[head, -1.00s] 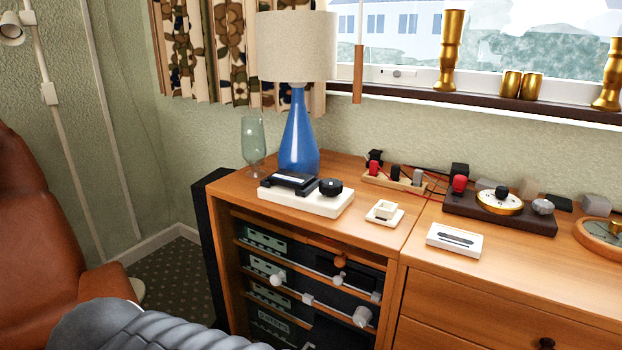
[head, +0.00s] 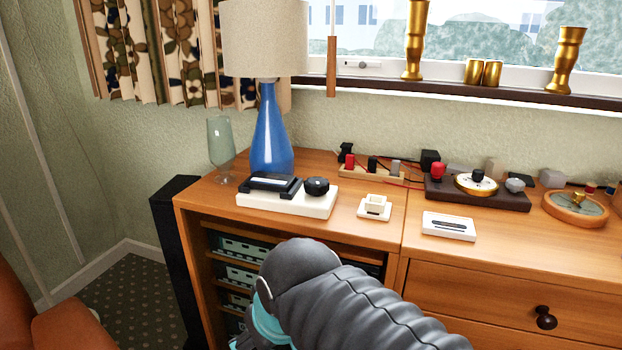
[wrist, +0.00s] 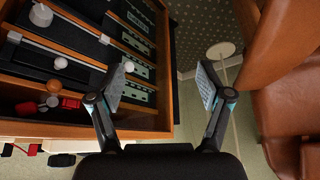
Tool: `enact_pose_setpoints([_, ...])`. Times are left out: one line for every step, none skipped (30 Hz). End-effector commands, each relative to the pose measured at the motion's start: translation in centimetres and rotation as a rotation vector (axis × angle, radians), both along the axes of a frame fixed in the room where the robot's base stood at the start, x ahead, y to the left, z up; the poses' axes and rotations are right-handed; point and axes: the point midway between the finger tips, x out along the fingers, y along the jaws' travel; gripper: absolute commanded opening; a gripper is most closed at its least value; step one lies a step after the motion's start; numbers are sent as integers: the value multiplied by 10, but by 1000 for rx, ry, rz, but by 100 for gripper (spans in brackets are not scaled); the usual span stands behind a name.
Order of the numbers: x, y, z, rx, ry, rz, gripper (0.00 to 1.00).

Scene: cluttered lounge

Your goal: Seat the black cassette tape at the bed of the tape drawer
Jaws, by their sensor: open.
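I cannot tell for certain which thing is the black cassette tape. A black block with a pale strip (head: 270,183) rests on a white plinth (head: 287,204) beside a black round knob (head: 317,186), on the cabinet top. A flat white case with a dark strip (head: 448,227) lies farther right. No tape drawer is clearly recognisable; my arm covers much of the open cabinet front (head: 222,226). In the wrist view my gripper (wrist: 162,87) is open and empty, its fingers apart, facing the cabinet side and floor. In the head view my gripper is mostly hidden behind my arm.
A blue lamp (head: 271,135) and a glass goblet (head: 221,142) stand at the cabinet's back left. Knobs (wrist: 60,63) project from the cabinet front. A brown leather chair (wrist: 285,85) stands near.

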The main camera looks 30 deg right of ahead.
Motion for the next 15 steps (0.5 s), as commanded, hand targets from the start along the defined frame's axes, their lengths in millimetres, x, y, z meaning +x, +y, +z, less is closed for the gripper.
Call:
enact_pose_setpoints([8,-1,8,-5,11,9,96])
enact_pose_setpoints([13,-3,14,-10,20,19,96])
enact_pose_setpoints([21,-7,23,-18,33,35,96])
enact_pose_setpoints([27,-12,30,-22,46,48,96])
enact_pose_setpoints([35,-16,38,-26,57,64,96])
enact_pose_setpoints([45,-24,49,-32,74,87,96])
enact_pose_setpoints([53,-31,57,-35,85,107,96])
enact_pose_setpoints([61,-38,65,-38,97,128,96])
enact_pose_setpoints([72,-47,75,-39,111,157,96])
enact_pose_setpoints([79,-55,82,-39,120,178,96])
enact_pose_setpoints([87,-63,89,-38,129,201,96])
enact_pose_setpoints([97,-74,97,-38,138,233,96])
enact_pose_setpoints([104,-83,104,-36,143,259,96])
enact_pose_setpoints([111,-93,110,-35,148,283,96])
enact_pose_setpoints([120,-106,117,-31,152,317,96])
